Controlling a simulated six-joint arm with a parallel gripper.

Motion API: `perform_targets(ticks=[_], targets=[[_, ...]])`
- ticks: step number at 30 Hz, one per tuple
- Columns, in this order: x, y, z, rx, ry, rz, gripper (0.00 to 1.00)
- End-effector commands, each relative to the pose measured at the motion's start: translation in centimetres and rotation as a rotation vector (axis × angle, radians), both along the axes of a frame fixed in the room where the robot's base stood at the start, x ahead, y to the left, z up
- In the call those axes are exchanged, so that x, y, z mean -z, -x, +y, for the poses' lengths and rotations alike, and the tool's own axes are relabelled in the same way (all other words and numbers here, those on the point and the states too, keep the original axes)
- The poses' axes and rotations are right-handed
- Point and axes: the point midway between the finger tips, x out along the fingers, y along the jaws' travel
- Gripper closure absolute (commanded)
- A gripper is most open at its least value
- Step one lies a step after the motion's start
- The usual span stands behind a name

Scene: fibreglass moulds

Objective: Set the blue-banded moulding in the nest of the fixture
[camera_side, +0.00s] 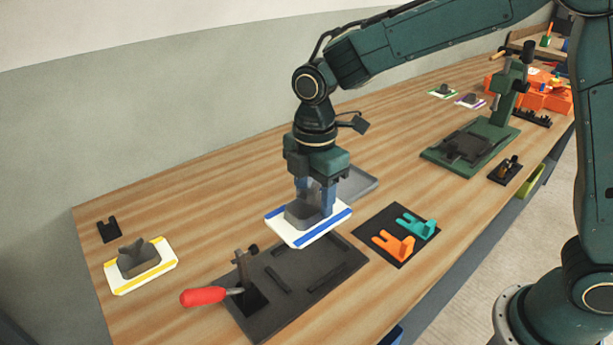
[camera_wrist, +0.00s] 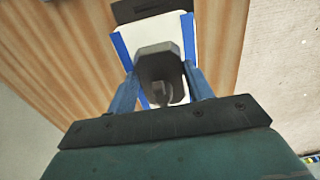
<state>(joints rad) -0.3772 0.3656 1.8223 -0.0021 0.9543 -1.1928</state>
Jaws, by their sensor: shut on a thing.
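The blue-banded moulding (camera_side: 300,237) is a white plate with blue bands along two edges and a grey raised block on top. My gripper (camera_side: 315,202) is shut on the grey block and holds the moulding level above the bench, over the back edge of the fixture. In the wrist view the moulding (camera_wrist: 188,42) hangs between the blue fingers of my gripper (camera_wrist: 161,82). The fixture (camera_side: 320,268) is a dark base with raised bars and a red-handled clamp (camera_side: 205,295) at its left. The moulding hides part of the fixture's back.
A yellow-banded moulding (camera_side: 160,270) lies to the left, near a small black bracket (camera_side: 109,230). A dark mat (camera_side: 372,224) with orange and teal forked pieces lies right of the fixture. A grey tray (camera_side: 360,184) is behind my gripper. A green press (camera_side: 485,140) stands farther right.

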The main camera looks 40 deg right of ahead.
Motion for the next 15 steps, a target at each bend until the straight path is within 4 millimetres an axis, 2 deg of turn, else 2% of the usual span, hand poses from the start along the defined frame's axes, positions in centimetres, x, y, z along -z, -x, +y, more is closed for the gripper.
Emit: perform_targets(ticks=[3,9,15], targets=[[2.4,0.0,0.0,0.000,0.001,0.003,0.86],[5.7,0.0,0.0,0.000,0.001,0.002,0.86],[7.3,0.0,0.0,0.000,-0.001,-0.001,0.86]])
